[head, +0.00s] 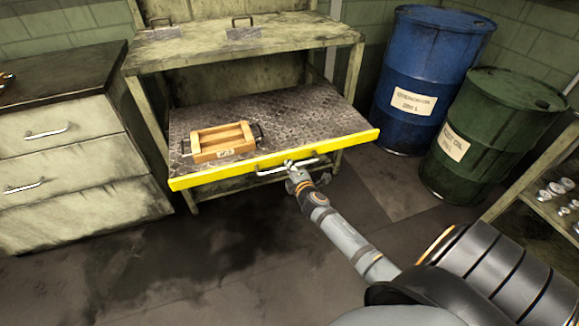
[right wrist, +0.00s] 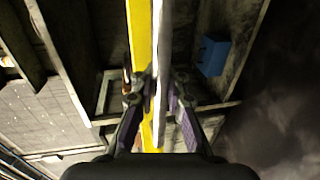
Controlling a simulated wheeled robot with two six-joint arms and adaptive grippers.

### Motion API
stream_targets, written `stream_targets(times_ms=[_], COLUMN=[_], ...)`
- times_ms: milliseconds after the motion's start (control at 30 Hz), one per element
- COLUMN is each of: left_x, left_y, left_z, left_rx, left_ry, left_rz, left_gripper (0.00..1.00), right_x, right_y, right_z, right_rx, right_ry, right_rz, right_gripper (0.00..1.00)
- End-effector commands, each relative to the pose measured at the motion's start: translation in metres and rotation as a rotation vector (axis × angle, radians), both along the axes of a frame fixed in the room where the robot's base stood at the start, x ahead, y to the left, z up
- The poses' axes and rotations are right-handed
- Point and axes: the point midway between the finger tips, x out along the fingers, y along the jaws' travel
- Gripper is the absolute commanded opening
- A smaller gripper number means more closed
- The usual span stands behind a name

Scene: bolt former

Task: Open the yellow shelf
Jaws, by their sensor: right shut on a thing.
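The yellow shelf is a metal tread-plate tray with a yellow front edge (head: 330,142). It sticks out forward from a worn metal rack. A pale bar handle (head: 270,172) runs along the middle of the yellow edge. My right gripper (head: 292,166) is at that handle, shut on it. In the right wrist view the fingers of my right gripper (right wrist: 155,92) close around the pale handle bar (right wrist: 165,40) beside the yellow edge (right wrist: 139,30). A wooden box (head: 222,143) with dark handles sits on the shelf. My left gripper is not in view.
The rack's upper shelf (head: 290,28) is above. A drawer cabinet (head: 60,150) stands at the left. A blue drum (head: 420,80) and a green drum (head: 490,130) stand at the right. A side rack with several metal parts (head: 555,195) is at far right. The floor in front is clear.

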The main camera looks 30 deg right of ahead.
Motion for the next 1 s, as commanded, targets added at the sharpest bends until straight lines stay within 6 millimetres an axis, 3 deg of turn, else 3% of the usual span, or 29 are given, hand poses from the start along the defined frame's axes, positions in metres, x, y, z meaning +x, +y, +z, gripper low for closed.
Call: stream_targets(times_ms=[400, 433, 600, 1000], left_x=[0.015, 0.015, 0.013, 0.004], left_y=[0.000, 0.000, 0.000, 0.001], left_z=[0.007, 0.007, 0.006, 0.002], left_rx=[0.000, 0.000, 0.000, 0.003], left_ry=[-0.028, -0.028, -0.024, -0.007], left_rz=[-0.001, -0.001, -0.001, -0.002], left_gripper=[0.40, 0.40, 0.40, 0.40], right_x=[0.001, 0.001, 0.001, -0.007], right_y=[0.000, 0.000, 0.000, 0.001], right_z=[0.003, 0.003, 0.003, 0.003], right_rx=[-0.003, -0.003, -0.003, -0.002], right_ry=[-0.004, -0.004, -0.004, -0.002], right_rz=[0.000, 0.000, 0.000, 0.001], right_gripper=[0.00, 0.11, 0.34, 0.36])
